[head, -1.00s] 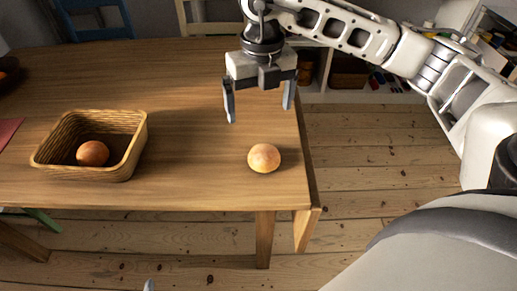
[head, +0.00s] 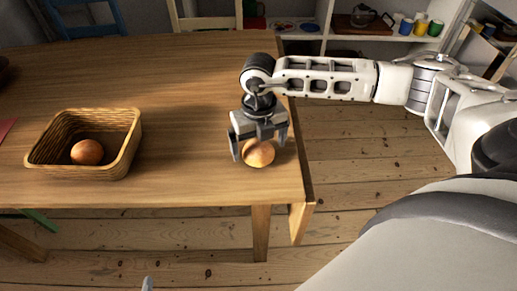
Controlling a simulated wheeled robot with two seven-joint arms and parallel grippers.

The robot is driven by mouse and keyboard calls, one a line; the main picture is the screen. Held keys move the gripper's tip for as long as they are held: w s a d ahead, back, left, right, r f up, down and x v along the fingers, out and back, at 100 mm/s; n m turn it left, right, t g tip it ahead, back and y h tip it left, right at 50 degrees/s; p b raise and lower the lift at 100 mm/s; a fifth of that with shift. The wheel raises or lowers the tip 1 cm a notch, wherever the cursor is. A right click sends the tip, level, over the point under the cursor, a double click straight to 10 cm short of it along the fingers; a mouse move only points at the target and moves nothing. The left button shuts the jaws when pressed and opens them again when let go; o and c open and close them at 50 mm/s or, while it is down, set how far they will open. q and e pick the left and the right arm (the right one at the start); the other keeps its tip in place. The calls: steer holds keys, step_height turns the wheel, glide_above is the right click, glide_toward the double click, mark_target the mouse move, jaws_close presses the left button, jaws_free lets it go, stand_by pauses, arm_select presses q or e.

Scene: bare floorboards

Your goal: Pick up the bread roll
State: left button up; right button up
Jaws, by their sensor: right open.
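A round golden-brown bread roll (head: 258,155) sits on the wooden table (head: 185,110) near its right front corner. My right gripper (head: 258,151) is low over the roll. Its fingers are spread, one on the left of the roll and one on the right, and its palm hides the top of the roll. I cannot tell whether the fingers touch it. A second, similar roll (head: 87,152) lies in a wicker basket (head: 132,150) at the left of the table. Only a small grey tip at the bottom edge may belong to my left gripper.
The table's right edge is close beside the roll. The tabletop between basket and roll is clear. Chairs (head: 203,22) stand behind the table, and a white shelf (head: 345,45) with mugs and a glass pot stands at the back.

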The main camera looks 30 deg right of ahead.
steer(key=shift+f, duration=0.8)
steer(key=c, duration=1.1)
steer(key=shift+o, duration=0.2)
steer(key=shift+r, duration=0.1)
